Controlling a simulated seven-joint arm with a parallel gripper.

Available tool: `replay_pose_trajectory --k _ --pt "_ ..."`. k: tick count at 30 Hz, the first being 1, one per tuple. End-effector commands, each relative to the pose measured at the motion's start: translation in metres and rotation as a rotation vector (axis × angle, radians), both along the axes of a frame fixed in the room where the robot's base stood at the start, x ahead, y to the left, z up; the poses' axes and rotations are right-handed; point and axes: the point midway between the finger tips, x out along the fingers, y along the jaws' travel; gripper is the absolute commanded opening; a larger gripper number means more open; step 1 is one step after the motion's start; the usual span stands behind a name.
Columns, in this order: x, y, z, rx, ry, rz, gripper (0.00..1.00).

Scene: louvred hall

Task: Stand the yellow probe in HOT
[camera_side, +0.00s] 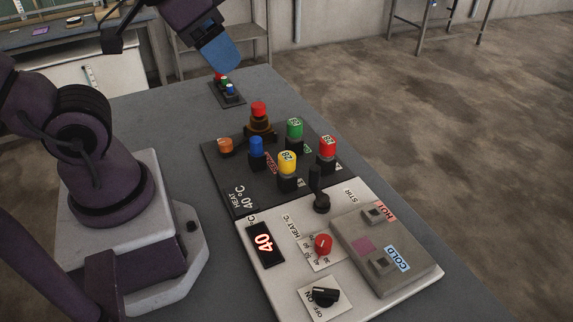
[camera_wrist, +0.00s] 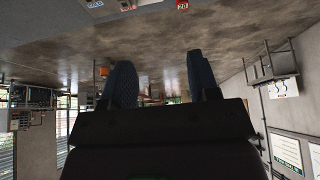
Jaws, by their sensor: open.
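The yellow probe (camera_side: 287,163) stands upright on the dark panel, its yellow cap above a black base. A second socket (camera_side: 381,264) beside the COLD label also looks empty. My gripper (camera_side: 222,55), with blue fingers, is high at the back of the table, well away from the yellow probe. In the wrist view its fingers (camera_wrist: 162,82) are apart with nothing between them.
Green (camera_side: 294,130), red (camera_side: 327,147) and blue (camera_side: 256,148) capped pieces stand near the yellow probe. A red-topped button (camera_side: 259,112) is behind.

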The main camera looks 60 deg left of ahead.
Motion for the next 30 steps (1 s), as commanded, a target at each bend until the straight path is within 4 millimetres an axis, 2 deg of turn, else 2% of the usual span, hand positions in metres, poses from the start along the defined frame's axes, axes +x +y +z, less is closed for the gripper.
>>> replay_pose_trajectory --k 2,4,7,11,14,20,27,30 --pt "0.0 0.0 0.0 0.0 0.0 0.0 0.55" --pt "0.0 0.0 0.0 0.0 0.002 0.001 0.66" --pt "0.002 0.002 -0.008 0.0 0.04 0.007 0.66" --pt "0.013 0.005 -0.029 -0.005 0.156 0.024 0.66" --pt "0.028 0.01 -0.05 -0.029 0.262 0.083 0.66" --pt "0.062 0.022 -0.101 -0.12 0.428 0.402 0.66" --pt "0.097 0.038 -0.17 -0.221 0.518 0.972 0.66" --pt "0.109 0.043 -0.186 -0.266 0.491 1.192 0.66"
